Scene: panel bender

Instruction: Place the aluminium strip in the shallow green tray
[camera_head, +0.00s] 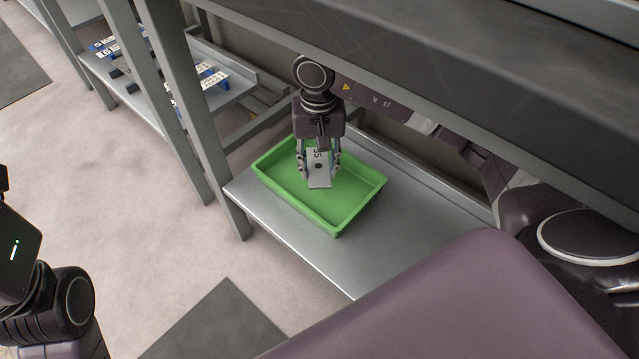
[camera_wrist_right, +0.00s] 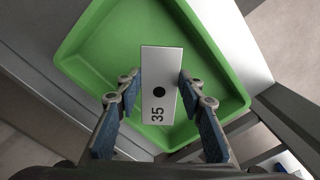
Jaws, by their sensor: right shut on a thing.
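The aluminium strip (camera_head: 319,168) is a pale flat plate with a black dot and the number 35. My right gripper (camera_head: 319,175) is shut on it and holds it over the shallow green tray (camera_head: 350,218). In the right wrist view the strip (camera_wrist_right: 161,72) sits between the two fingertips (camera_wrist_right: 160,80), with the green tray (camera_wrist_right: 100,48) behind it. I cannot tell whether the strip touches the tray floor. The rest of the tray is empty. My left gripper does not show; only part of my left arm is at the left edge.
The tray stands on a grey metal shelf (camera_head: 290,248) under a large dark beam (camera_head: 450,70). Grey uprights (camera_head: 190,110) stand left of the tray. Another shelf (camera_head: 225,95) at the back left holds several labelled strips and blocks. The shelf is clear right of the tray.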

